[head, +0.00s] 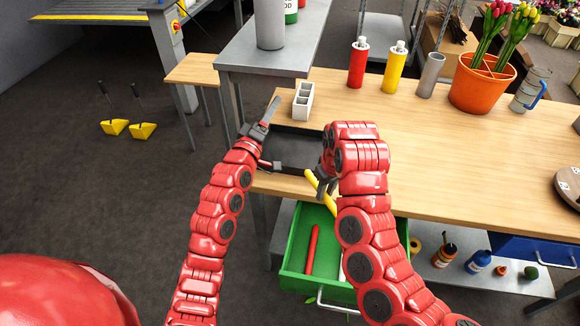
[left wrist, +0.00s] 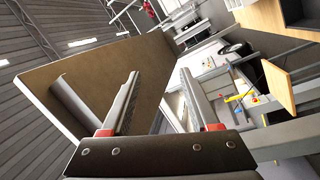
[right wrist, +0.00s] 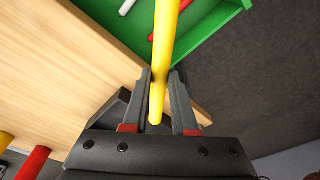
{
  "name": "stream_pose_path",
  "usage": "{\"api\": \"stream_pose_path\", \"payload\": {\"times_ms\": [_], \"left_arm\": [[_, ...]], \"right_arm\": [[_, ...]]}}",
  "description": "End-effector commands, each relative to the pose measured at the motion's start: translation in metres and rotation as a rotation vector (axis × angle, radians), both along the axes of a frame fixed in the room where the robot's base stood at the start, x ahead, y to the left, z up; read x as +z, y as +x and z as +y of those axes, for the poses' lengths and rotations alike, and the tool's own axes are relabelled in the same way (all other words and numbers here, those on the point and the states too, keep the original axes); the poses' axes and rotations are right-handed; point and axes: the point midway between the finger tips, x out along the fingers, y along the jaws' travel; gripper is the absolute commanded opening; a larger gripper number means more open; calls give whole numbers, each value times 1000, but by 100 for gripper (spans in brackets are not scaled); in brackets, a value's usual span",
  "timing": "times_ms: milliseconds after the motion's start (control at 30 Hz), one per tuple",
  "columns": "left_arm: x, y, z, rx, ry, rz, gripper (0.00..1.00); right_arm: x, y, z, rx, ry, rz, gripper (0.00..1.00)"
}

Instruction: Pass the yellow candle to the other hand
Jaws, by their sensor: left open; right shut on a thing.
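The yellow candle (head: 325,194) is in my right gripper (head: 323,180), slanting down above the front edge of the table and the open drawer. In the right wrist view the candle (right wrist: 168,30) runs between the two fingers (right wrist: 161,78), with its near end close to the palm. My left gripper (head: 268,114) is left of the right one, at the table's left end beside the black tray. It is open and empty, and the left wrist view shows its fingers (left wrist: 159,75) spread with nothing between them. The right forearm partly hides the right gripper.
A black tray (head: 290,136) lies between the grippers, with a white holder (head: 304,100) behind it. The green drawer (head: 290,262) below holds a red candle (head: 313,248) and a partly hidden white one. Bottles and an orange tulip pot (head: 482,90) stand back right.

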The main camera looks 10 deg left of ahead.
Motion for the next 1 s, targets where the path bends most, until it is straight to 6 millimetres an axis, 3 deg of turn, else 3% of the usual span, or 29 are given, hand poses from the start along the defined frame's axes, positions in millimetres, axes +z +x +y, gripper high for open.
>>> {"api": "stream_pose_path", "payload": {"times_ms": [100, 233, 433, 700, 833, 1000], "left_arm": [[3, 7, -28, -139, -59, 159, 62], [-3, -1, -60, -281, -92, 365, 62], [-20, -45, -96, -435, -64, 709, 62], [-43, -115, -96, -470, 62, 1082, 62], [-48, -133, -89, -456, 99, 1165, 62], [-58, -136, -92, -453, 112, 1199, 62]], "right_arm": [[0, 0, 0, 0, 0, 0, 0], [0, 0, 0, 0, 0, 0, 0], [0, 0, 0, 0, 0, 0, 0], [0, 0, 0, 0, 0, 0, 0], [0, 0, 0, 0, 0, 0, 0], [0, 0, 0, 0, 0, 0, 0]]}}
